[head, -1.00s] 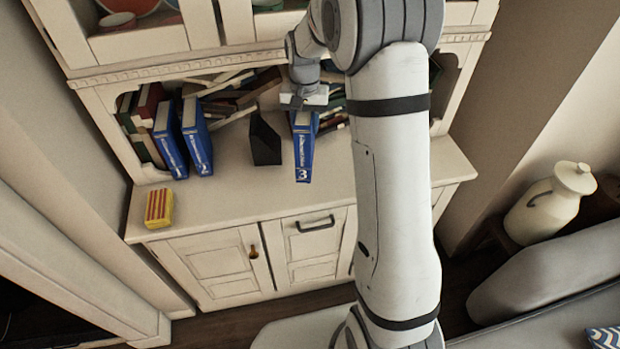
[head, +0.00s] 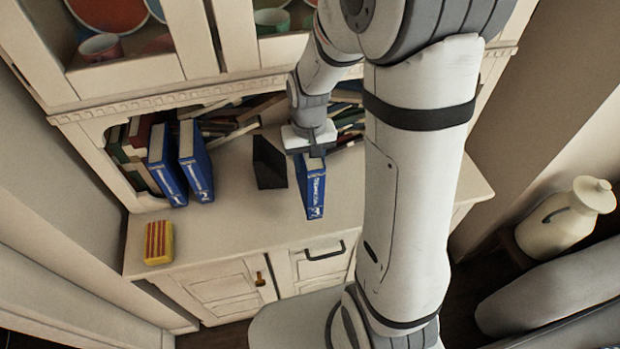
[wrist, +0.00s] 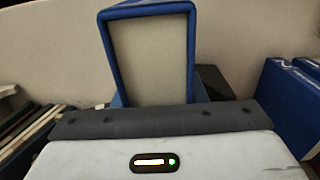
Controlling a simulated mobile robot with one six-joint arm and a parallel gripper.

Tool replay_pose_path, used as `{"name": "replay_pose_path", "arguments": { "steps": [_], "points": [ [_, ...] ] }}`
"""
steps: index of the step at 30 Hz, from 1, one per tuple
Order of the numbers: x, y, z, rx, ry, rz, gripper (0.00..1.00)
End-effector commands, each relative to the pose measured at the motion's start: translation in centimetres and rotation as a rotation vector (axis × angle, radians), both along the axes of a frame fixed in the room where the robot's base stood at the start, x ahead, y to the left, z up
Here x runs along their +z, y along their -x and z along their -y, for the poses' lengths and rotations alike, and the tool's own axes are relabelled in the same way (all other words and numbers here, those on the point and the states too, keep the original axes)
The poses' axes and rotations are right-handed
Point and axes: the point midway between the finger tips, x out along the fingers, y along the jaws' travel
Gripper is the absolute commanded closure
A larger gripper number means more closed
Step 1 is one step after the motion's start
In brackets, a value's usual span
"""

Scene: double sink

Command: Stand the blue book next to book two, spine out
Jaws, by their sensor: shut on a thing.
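The blue book (head: 312,186), with a white 3 on its spine, is upright in my gripper (head: 309,156), its spine facing the front of the cabinet. My gripper is shut on its upper part. In the wrist view the book's end with pale pages (wrist: 150,60) stands up beyond the gripper body (wrist: 160,122). Book two (head: 195,165) stands to the left on the counter, spine out, beside book one (head: 165,170). I cannot tell whether the held book touches the counter.
A black bookend (head: 269,165) stands between book two and the held book. A red and yellow striped box (head: 159,243) lies at the counter's front left. Piled books (head: 225,118) fill the back of the shelf. A cream jug (head: 562,217) is at the right.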

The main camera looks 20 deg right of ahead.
Motion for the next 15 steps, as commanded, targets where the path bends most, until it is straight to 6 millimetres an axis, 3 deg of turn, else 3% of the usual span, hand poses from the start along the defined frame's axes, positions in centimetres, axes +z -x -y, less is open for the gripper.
{"name": "replay_pose_path", "arguments": {
  "steps": [15],
  "points": [
    [-5.4, 0.0, -0.8, 0.02, 0.0, 0.0, 1.0]
  ]
}}
